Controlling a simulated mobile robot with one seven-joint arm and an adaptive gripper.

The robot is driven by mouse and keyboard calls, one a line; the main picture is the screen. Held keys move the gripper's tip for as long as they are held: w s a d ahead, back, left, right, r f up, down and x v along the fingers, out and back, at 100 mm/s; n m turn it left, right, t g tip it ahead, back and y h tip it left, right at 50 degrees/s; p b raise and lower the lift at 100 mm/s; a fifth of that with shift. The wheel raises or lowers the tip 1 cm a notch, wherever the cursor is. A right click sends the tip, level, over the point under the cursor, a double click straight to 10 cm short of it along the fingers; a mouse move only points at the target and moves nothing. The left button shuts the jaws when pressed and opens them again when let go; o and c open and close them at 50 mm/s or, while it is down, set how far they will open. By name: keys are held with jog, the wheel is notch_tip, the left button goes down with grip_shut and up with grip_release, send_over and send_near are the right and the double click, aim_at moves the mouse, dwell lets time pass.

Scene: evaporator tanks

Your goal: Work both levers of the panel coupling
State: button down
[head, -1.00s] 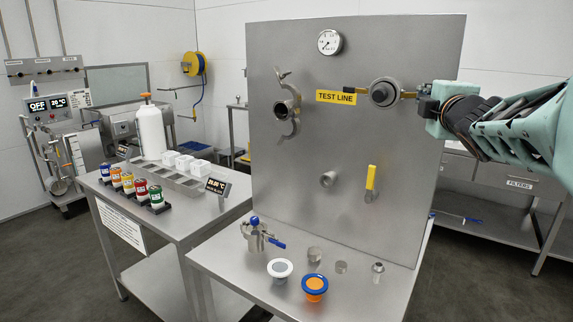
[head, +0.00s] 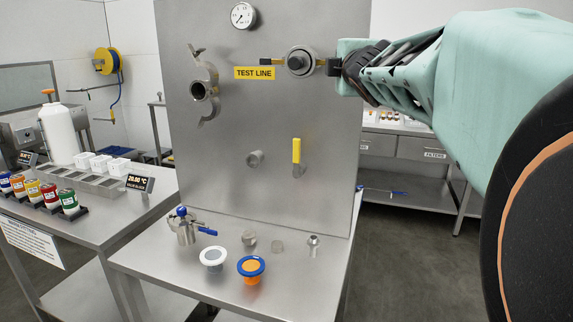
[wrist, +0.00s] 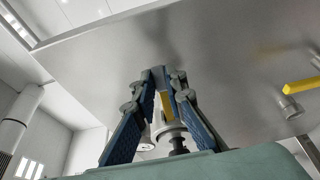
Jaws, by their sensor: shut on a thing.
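The panel coupling (head: 300,61) is a round grey fitting with a dark centre on the upright steel panel, right of the yellow TEST LINE label. Its left lever (head: 271,62) is yellow with a dark tip and points straight out to the left. Its right lever (head: 320,62) points out to the right, level, into my gripper (head: 334,66). In the wrist view my gripper's blue fingers (wrist: 160,78) converge around a yellow lever piece (wrist: 165,106), with the coupling body (wrist: 168,130) behind. The lever's outer end is hidden by the fingers.
An open clamp fitting (head: 203,88) sits left on the panel (head: 225,135), a gauge (head: 243,15) above and a yellow-handled valve (head: 297,152) below. Loose fittings, a white-rimmed cap (head: 213,258) and a blue-rimmed cap (head: 251,267) stand on the table below.

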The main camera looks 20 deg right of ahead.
jog(key=shift+s+a+f+m+h+b, duration=0.1)
jog(key=shift+s+f+m+h+b, duration=0.25)
jog(key=shift+b, duration=1.15)
jog(key=shift+m+h+b, duration=0.25)
jog(key=shift+h+b, duration=0.3)
jog(key=shift+b, duration=0.9)
jog(key=b, duration=0.3)
jog(key=shift+s+a+m+g+h, duration=0.1)
jog(key=shift+s+m+g+h, duration=0.05)
jog(key=shift+m+g+h, duration=0.2)
jog(key=shift+r+h+b, duration=0.25)
jog(key=shift+r+b, duration=0.05)
jog(key=shift+b, duration=0.05)
